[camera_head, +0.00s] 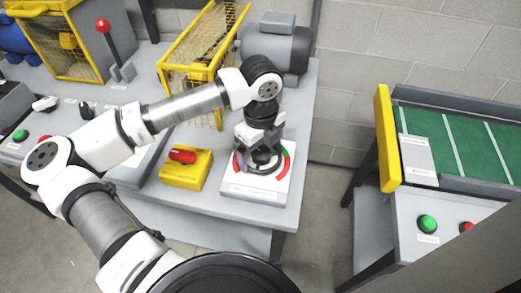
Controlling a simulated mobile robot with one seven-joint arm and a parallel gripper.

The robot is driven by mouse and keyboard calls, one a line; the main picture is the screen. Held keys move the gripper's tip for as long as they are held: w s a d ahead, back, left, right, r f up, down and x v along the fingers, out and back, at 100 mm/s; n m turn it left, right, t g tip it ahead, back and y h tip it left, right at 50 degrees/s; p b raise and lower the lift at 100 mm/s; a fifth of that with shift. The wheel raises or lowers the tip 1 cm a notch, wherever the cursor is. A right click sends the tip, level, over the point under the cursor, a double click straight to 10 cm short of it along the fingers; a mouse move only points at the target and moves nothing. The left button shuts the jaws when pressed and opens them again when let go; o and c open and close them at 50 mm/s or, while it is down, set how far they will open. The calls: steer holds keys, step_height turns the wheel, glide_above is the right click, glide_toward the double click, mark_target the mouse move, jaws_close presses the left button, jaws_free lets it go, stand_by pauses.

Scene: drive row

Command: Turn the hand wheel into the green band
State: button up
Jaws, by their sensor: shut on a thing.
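The hand wheel (266,167) is a dark ring on a white square plate (256,194) near the right front of the grey bench. A red arc (237,163) shows at the wheel's left and right lower sides. The green band (284,149) shows at its upper right. My gripper (260,158) points down over the wheel and is shut on it. The gripper and wrist hide much of the wheel, so I cannot tell where its pointer stands.
A yellow box with a red rotary switch (183,157) sits just left of the plate. A yellow mesh guard (203,52) and grey motor (275,48) stand behind. A red-knobbed lever (103,26) is at the far left. A gap separates the bench from the green conveyor (467,146).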

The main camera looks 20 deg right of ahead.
mark_target(263, 151)
steer(key=m+b, duration=0.1)
steer(key=b, duration=0.1)
steer(key=m+b, duration=0.2)
steer(key=shift+f+b, duration=0.35)
steer(key=shift+f, duration=0.05)
steer(key=m+b, duration=0.6)
steer(key=shift+d+r, duration=0.15)
steer(key=shift+r, duration=0.05)
steer(key=m+b, duration=0.2)
steer(key=m, duration=0.2)
steer(key=shift+r+b, duration=0.1)
steer(key=shift+b, duration=0.25)
steer(key=shift+d+r+m+b, duration=0.1)
steer(key=shift+m+b, duration=0.55)
steer(key=shift+m, duration=1.05)
steer(key=o, duration=0.6)
steer(key=shift+s, duration=0.1)
steer(key=shift+o, duration=0.2)
step_height(263, 151, up, 14)
steer(key=shift+p, duration=0.35)
